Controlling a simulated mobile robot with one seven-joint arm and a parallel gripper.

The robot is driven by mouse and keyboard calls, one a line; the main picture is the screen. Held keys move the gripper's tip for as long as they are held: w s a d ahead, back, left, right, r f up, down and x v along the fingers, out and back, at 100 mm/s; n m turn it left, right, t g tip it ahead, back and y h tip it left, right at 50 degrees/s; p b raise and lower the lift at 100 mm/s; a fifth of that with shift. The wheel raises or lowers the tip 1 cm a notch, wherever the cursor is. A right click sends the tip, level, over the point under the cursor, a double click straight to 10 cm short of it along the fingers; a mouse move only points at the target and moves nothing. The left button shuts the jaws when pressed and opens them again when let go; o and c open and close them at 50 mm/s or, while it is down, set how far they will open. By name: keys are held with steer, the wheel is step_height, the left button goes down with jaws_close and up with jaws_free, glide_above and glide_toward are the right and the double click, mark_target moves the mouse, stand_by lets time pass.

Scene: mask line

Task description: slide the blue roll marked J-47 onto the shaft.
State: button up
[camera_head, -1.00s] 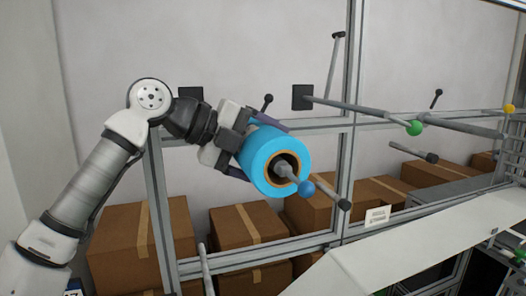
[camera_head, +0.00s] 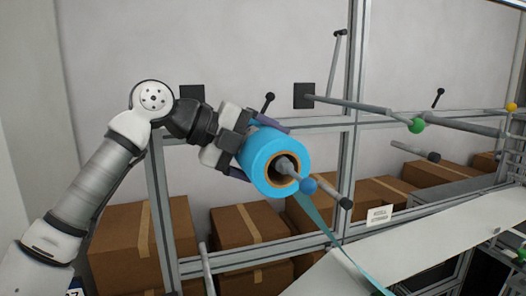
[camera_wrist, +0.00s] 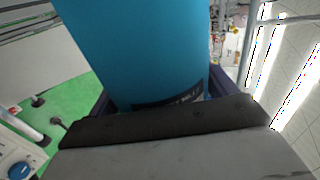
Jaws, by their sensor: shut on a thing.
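The blue roll (camera_head: 277,146) has an orange-brown core and sits around a grey shaft (camera_head: 292,172). The shaft's end with a blue ball (camera_head: 309,186) sticks out of the front of the core. My gripper (camera_head: 254,149) is shut on the roll, one finger on each side of it. In the wrist view the roll (camera_wrist: 140,45) fills the space between the fingers (camera_wrist: 158,97). A dark label on it is too small to read. A thin blue strip (camera_head: 318,222) hangs from the roll down to the right.
Another shaft with a green ball (camera_head: 417,125) stands to the upper right, and a yellow ball (camera_head: 511,107) shows beyond it. A dark-tipped rod (camera_head: 345,203) is just right of the roll. A pale sloping panel (camera_head: 430,228) lies below. Cardboard boxes (camera_head: 140,245) stand behind the frame.

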steer(key=shift+f, duration=0.15)
stand_by(0.3)
steer(key=o, duration=1.1)
steer(key=shift+c, duration=0.2)
steer(key=shift+a, duration=0.1)
